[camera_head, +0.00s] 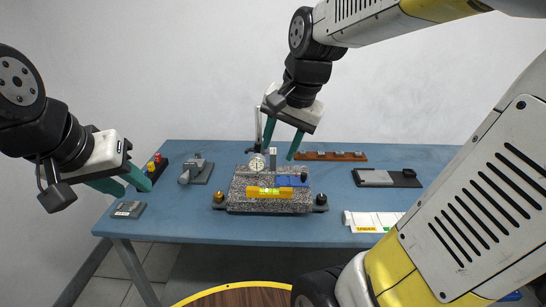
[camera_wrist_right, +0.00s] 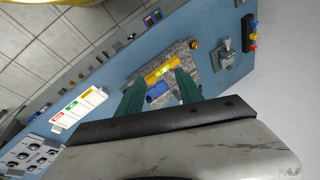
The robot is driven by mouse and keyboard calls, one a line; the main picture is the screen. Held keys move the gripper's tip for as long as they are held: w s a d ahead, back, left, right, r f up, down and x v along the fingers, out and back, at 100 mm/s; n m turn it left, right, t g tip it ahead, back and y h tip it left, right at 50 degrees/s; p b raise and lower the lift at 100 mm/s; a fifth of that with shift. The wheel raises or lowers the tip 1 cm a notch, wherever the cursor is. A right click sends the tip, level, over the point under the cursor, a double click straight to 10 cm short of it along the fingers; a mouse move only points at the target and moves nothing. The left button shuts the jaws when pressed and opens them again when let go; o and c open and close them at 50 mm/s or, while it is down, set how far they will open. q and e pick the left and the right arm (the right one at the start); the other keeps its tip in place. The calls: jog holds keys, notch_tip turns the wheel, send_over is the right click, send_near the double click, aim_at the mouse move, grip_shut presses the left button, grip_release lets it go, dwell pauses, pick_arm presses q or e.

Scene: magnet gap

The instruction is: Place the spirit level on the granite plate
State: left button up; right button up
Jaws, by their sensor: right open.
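The yellow spirit level (camera_head: 269,192) lies along the front part of the speckled granite plate (camera_head: 262,206), apparently resting on it. It also shows in the right wrist view (camera_wrist_right: 162,71), beyond and between my finger tips. My right gripper (camera_head: 282,146) is open and empty, above the back of the plate and apart from the level. My left gripper (camera_head: 138,187) is open and empty near the table's left edge, far from the plate.
A blue block (camera_head: 290,181), a dial gauge (camera_head: 257,163) on a stand and a small grey block stand on or by the plate. A grey vise (camera_head: 197,171) is to the left, a brown rack (camera_head: 331,156) behind, a labelled card (camera_head: 372,221) at front right.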

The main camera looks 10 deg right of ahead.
jog(key=s+a+n+t, duration=0.1)
jog(key=s+n+t, duration=0.1)
jog(key=s+n, duration=0.5)
jog(key=shift+s, duration=0.6)
